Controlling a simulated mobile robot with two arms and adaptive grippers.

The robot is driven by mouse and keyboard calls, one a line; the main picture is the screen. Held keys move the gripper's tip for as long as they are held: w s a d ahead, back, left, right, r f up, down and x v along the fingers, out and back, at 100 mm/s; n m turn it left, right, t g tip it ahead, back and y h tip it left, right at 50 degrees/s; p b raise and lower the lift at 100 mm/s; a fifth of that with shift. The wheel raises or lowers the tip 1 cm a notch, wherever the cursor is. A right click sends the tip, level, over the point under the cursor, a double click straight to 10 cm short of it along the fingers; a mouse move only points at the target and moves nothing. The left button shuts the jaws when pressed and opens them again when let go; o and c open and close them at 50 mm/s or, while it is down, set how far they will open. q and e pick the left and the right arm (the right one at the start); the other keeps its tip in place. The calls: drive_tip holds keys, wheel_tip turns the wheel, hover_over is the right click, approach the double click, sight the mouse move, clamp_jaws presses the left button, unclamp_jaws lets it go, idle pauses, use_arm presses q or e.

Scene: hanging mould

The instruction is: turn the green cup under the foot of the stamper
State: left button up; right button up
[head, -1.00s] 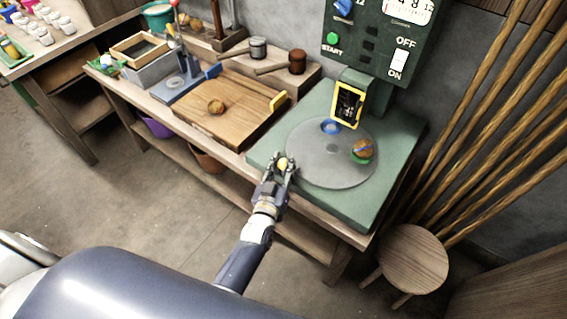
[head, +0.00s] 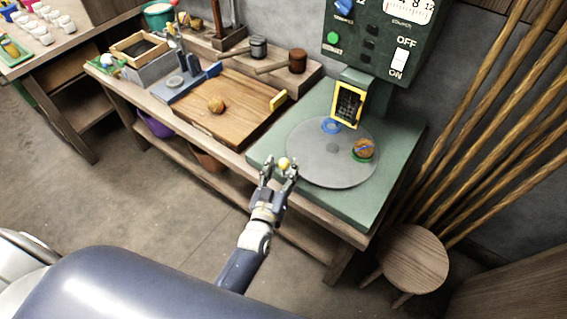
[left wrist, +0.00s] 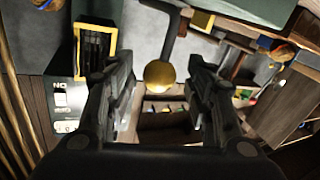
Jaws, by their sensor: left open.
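The green cup (head: 361,157) stands on the right part of a round grey disc (head: 318,165), with a brown ball in it. A blue cup or ring (head: 331,126) is at the disc's back edge, before a yellow-framed dark panel (head: 349,105) on the green machine. I cannot make out the stamper's foot. A yellow knob (head: 284,163) is at the disc's front left; in the left wrist view the knob (left wrist: 159,75) ends a dark arm. My left gripper (head: 279,172) is open, its fingers spread either side of the knob and apart from it. My right gripper is not in view.
A stool (head: 413,258) and leaning poles are at right. The floor in front is clear.

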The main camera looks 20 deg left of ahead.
use_arm(q)
drive_tip(key=s, duration=1)
drive_tip(key=shift+d, duration=0.25)
